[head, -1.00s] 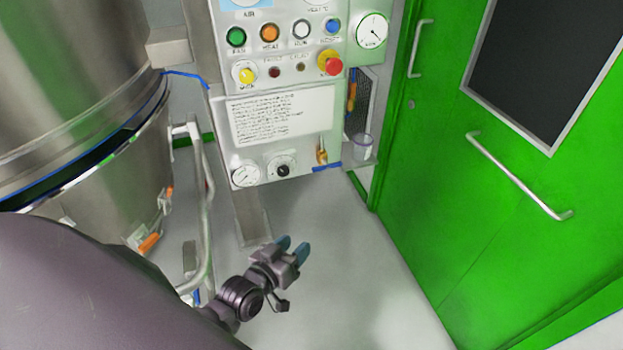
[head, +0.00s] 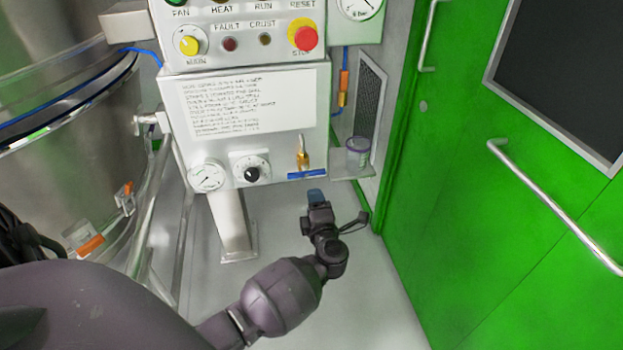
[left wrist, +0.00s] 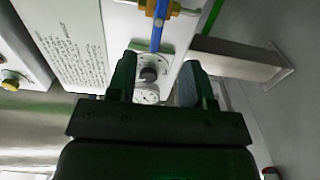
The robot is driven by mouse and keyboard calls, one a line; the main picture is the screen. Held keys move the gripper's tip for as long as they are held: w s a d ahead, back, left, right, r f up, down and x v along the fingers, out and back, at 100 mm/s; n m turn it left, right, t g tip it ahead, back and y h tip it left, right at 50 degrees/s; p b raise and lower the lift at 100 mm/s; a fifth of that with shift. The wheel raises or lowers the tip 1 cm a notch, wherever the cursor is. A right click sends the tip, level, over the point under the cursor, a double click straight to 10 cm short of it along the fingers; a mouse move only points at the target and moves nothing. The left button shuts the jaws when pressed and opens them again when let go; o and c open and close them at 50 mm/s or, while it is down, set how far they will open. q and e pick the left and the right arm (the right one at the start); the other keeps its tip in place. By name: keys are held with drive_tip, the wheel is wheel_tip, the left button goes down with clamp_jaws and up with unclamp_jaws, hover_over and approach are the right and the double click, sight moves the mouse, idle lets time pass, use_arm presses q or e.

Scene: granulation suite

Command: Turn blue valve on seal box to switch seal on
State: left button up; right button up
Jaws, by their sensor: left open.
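The seal box (head: 272,148) is a white panel with printed text, a gauge and a black knob. The blue valve handle (head: 307,174) lies roughly level at the box's lower right, below a brass fitting (head: 303,155). In the left wrist view the blue handle (left wrist: 157,30) shows beyond the fingertips, near the top edge. My right gripper is not in view.
A control panel with a red stop button (head: 305,36) and yellow knob (head: 188,42) is above. A clear cup (head: 358,152) stands on a small shelf right of the valve. A steel vessel (head: 75,190) is left, a green door (head: 470,200) right.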

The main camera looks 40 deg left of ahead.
sight(307, 176)
use_arm(q)
drive_tip(key=b+x, duration=0.1)
drive_tip(key=x, duration=0.8)
drive_tip(key=shift+w+a+f+b, duration=0.1)
drive_tip(key=shift+w+a+b, duration=0.1)
drive_tip(key=shift+b, duration=0.15)
drive_tip(key=shift+w+a, duration=0.35)
drive_tip(key=shift+a, duration=0.05)
drive_tip(key=shift+c, duration=0.3)
clamp_jaws()
